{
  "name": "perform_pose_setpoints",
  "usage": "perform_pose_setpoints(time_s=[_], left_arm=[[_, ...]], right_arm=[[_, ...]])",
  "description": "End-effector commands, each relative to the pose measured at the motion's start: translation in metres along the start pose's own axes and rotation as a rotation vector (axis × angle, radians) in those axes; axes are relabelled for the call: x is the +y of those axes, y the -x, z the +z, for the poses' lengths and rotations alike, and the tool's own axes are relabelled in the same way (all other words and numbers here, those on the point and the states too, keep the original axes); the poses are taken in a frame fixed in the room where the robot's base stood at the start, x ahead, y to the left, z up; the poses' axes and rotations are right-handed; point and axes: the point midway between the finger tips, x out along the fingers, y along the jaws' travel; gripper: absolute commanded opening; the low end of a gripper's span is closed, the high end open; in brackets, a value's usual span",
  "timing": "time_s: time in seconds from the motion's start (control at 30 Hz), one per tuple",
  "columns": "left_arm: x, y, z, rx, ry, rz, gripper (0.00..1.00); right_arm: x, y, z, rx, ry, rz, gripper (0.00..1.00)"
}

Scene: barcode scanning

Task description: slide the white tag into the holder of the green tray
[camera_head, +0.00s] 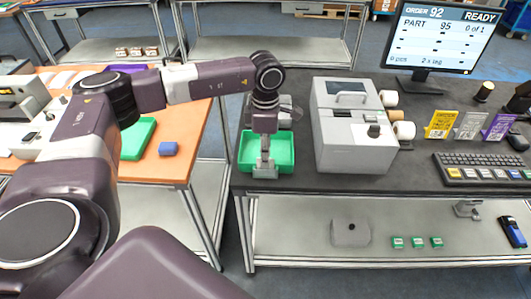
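The green tray (285,153) stands on the dark bench near its left end, beside the grey printer. My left gripper (265,159) points straight down at the tray's front side, in front of its middle. Its fingers look close together, but they are too small to tell whether they are shut. A small pale grey piece (265,172) shows at the fingertips against the tray's front wall; I cannot tell whether it is the white tag, the holder or part of the gripper. My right gripper is not in view.
The grey printer (345,143) stands close on the tray's right. Yellow, grey and purple cards (440,124) and a keyboard (487,168) are farther right. An orange table (180,129) stands left across a gap, with a green item and a blue block (168,148).

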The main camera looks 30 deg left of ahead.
Motion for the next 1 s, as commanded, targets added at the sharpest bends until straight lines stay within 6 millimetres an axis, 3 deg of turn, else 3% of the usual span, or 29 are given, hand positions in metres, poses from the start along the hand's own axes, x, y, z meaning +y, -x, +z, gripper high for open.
perform_pose_setpoints(time_s=[0.23,0.37,0.8,1.0], left_arm=[[0.000,0.001,0.000,0.000,0.000,0.000,0.25],[0.001,0.011,0.001,-0.002,0.001,0.003,0.25],[0.001,0.097,0.001,-0.002,0.000,0.002,0.25],[0.000,0.117,0.001,-0.001,0.000,0.000,0.25]], right_arm=[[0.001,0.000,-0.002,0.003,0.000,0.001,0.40],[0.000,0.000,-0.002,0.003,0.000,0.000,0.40],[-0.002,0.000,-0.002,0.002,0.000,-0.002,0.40],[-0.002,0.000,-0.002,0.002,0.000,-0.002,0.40]])
